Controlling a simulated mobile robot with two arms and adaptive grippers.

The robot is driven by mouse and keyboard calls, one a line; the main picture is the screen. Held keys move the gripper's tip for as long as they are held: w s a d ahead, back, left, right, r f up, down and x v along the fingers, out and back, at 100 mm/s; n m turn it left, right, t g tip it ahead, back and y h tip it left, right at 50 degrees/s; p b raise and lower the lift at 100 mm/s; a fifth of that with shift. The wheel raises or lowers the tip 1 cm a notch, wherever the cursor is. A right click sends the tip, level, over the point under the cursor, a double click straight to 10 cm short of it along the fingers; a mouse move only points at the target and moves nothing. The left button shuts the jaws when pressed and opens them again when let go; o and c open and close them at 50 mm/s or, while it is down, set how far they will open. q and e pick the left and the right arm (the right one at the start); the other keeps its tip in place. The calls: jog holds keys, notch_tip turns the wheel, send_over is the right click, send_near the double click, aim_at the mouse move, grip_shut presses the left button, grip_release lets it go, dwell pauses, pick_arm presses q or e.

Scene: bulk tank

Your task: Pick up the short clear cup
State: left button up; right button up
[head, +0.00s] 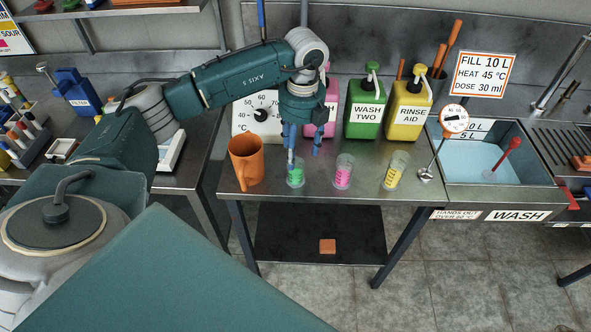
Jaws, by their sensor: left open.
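Three clear cups with coloured markings stand upright in a row on the steel table. The green-marked cup (297,179) looks the shortest; the pink-marked cup (344,172) and the yellow-marked cup (396,171) stand to its right. My left gripper (303,161) points down with its blue fingers open, right at the green-marked cup. One finger overlaps that cup's upper left part in the picture; I cannot tell whether it touches. The other finger is behind and to the right of it. Nothing is held. My right gripper is out of view.
An orange jug (246,163) stands close left of the green-marked cup. Behind are a dial scale (243,122), a pink bottle partly hidden by my arm, a green bottle (366,108) and a yellow bottle (407,109). A water-filled sink (470,165) lies right. The table's front edge is close.

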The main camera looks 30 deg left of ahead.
aim_at(296, 163)
pick_arm(q)
jog(key=shift+s+f+p, duration=0.15)
jog(key=shift+f+p, duration=0.1)
jog(key=shift+p, duration=0.05)
jog(key=f, duration=0.1)
jog(key=f+p, duration=0.2)
jog(key=shift+s+f, duration=0.25)
jog(key=shift+f, duration=0.05)
jog(key=shift+a+f, duration=0.1)
jog(key=shift+f, duration=0.45)
jog(key=c, duration=1.3)
